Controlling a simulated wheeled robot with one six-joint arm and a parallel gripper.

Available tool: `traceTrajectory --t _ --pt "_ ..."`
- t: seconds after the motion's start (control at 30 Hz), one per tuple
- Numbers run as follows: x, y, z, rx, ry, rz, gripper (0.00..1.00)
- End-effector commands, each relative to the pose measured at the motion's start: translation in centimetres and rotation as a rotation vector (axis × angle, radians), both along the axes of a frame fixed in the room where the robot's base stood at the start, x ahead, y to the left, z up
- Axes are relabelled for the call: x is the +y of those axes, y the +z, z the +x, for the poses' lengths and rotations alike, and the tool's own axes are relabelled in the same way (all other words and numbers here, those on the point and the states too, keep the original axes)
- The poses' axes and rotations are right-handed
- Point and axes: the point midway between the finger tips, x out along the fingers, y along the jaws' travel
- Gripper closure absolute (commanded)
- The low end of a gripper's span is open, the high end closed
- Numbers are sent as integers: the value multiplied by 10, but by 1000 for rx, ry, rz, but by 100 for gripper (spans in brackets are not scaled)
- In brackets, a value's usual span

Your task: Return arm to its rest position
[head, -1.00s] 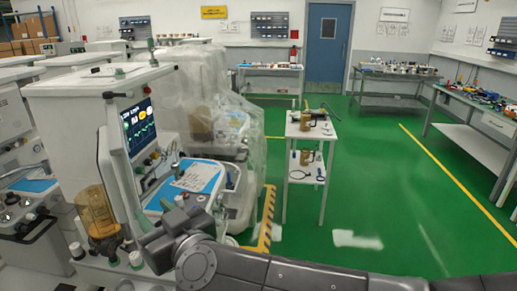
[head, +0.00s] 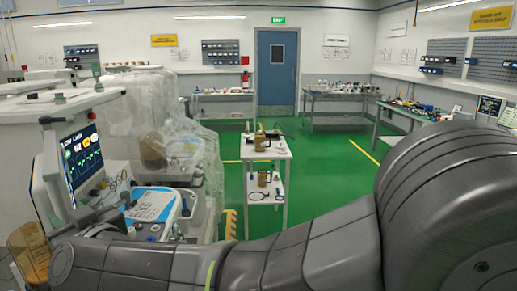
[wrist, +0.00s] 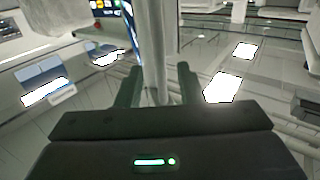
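My gripper (wrist: 158,82) shows in the wrist view with its two dark fingers apart. A pale vertical post (wrist: 153,45) shows in the gap between them; I cannot tell whether it is between the fingers or behind them. No held object can be made out. In the head view my arm (head: 300,240) stretches across the bottom from the right edge to the lower left, beside the anaesthesia cart (head: 80,115) with its lit monitor (head: 82,155). My gripper cannot be made out clearly there.
An amber canister (head: 30,250) stands at the lower left, close to my arm. A plastic-wrapped cart (head: 150,115) is behind the monitor. A small white trolley (head: 267,152) stands mid-room. Workbenches line the walls. Green floor (head: 325,160) is clear right of the trolley.

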Motion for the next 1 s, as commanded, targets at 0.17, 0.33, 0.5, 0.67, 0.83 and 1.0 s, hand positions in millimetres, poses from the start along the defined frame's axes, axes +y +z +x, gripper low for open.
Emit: traceTrajectory --t 0.17,0.33,0.5,0.67,0.83,1.0 --pt "16 -1 10 0 -1 -1 66" --pt "22 0 14 0 0 0 66" --pt "24 0 14 0 0 0 66" --pt "23 0 14 0 0 0 66" --pt "21 -4 14 1 2 -5 66" --pt "15 -16 15 3 7 -25 66"
